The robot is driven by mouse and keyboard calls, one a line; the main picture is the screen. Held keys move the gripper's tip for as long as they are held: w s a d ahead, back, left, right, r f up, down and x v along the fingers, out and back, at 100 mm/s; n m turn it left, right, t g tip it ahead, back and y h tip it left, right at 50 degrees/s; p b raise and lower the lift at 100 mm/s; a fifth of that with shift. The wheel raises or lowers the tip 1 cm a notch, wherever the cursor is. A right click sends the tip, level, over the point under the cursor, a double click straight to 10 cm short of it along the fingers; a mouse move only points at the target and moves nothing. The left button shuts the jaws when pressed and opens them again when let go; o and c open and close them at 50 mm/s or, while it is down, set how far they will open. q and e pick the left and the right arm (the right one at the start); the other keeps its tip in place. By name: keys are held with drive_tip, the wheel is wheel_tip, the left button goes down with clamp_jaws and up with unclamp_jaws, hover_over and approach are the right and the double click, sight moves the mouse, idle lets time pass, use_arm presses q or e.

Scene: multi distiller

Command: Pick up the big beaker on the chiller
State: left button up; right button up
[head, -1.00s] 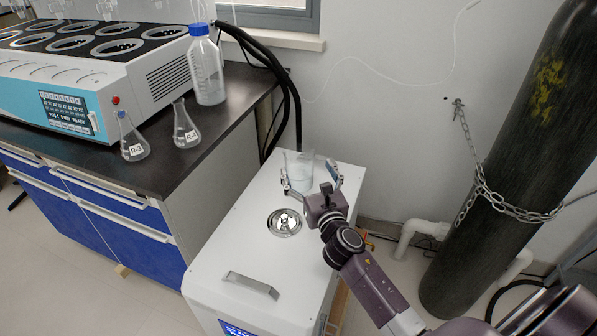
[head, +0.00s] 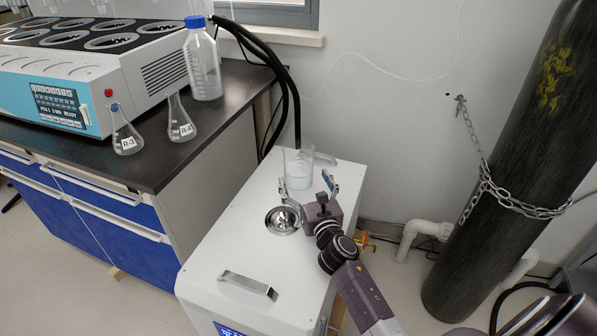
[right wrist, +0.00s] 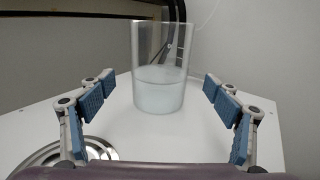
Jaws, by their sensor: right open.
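The big beaker (head: 297,170) is clear glass, partly filled with pale liquid, and stands upright at the back of the white chiller (head: 225,260). In the right wrist view the beaker (right wrist: 160,75) is centred, beyond the fingertips. My right gripper (head: 307,185) is open, in front of the beaker and just above the chiller top. In the right wrist view its blue-padded fingers (right wrist: 161,95) are spread wide, one to each side of the beaker, with gaps between. Nothing is held. My left gripper is not in view.
The chiller top has a round metal opening (head: 283,220) and a front handle (head: 248,285). A dark bench (head: 165,160) on the left holds flasks (head: 125,138), a blue-capped bottle (head: 203,70) and a distiller unit (head: 90,100). A chained gas cylinder (head: 510,160) stands at right.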

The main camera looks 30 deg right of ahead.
drive_tip(key=x, duration=0.4)
drive_tip(key=shift+w+f+b, duration=0.1)
drive_tip(key=shift+w+b, duration=0.2)
drive_tip(key=shift+b, duration=0.05)
drive_tip(key=shift+w+d, duration=0.15)
drive_tip(key=shift+w, duration=0.35)
drive_tip(key=c, duration=1.7)
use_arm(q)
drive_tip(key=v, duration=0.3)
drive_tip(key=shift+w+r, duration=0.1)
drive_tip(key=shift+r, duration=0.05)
use_arm(e)
drive_tip(key=shift+c, duration=0.2)
drive_tip(key=shift+r, duration=0.3)
